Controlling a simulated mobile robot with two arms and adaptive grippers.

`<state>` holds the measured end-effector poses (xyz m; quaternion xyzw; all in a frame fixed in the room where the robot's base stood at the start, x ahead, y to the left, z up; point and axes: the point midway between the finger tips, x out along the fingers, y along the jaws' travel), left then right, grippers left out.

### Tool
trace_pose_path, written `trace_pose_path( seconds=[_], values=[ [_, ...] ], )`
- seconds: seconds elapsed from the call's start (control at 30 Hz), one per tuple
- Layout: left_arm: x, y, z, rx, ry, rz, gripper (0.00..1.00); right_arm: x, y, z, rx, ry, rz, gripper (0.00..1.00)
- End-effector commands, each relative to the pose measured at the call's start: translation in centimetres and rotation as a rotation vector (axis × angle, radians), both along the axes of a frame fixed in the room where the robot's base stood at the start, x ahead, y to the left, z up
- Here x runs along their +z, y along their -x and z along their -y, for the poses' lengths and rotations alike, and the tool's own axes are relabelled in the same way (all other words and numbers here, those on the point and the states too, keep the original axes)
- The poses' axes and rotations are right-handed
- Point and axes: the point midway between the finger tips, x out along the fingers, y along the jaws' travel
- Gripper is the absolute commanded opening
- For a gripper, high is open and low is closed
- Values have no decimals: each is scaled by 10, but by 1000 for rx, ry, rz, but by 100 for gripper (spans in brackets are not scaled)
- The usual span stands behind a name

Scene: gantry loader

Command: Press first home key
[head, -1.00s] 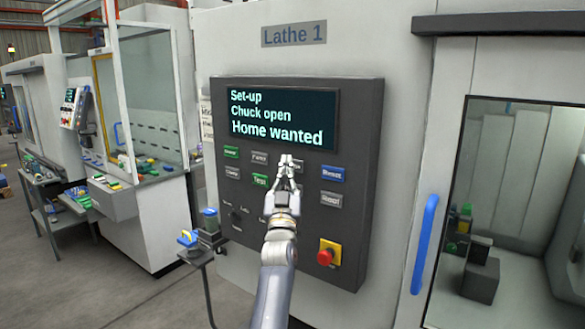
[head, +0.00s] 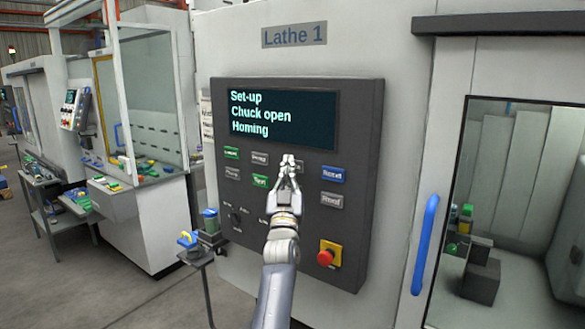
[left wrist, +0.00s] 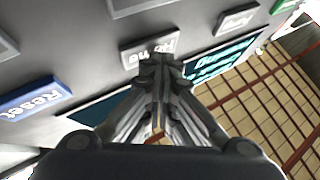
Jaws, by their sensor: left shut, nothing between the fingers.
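The control panel (head: 355,240) of Lathe 1 carries a screen (head: 280,116) reading "Set-up", "Chuck open" and "Homing". My left gripper (head: 288,162) is shut and empty, with its fingertips at a grey key in the upper key row, which they mostly hide in the head view. My right gripper is not in view.
A blue Reset key (head: 333,174) and a grey key (head: 332,200) sit right of the gripper. A red emergency stop (head: 326,257) on a yellow base is below. A lathe door with a blue handle (head: 425,245) stands at right, a small side table at left.

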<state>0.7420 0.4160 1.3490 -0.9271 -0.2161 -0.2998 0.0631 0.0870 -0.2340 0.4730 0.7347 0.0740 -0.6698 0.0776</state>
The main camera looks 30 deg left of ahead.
Motion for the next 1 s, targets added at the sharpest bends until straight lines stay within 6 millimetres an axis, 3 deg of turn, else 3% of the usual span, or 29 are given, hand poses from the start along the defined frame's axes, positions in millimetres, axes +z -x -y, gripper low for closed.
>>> trace_pose_path(
  seconds=[1.0],
  values=[
    [-1, 16, -1, -1, 1, -1, 0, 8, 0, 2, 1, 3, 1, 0]
  ],
)
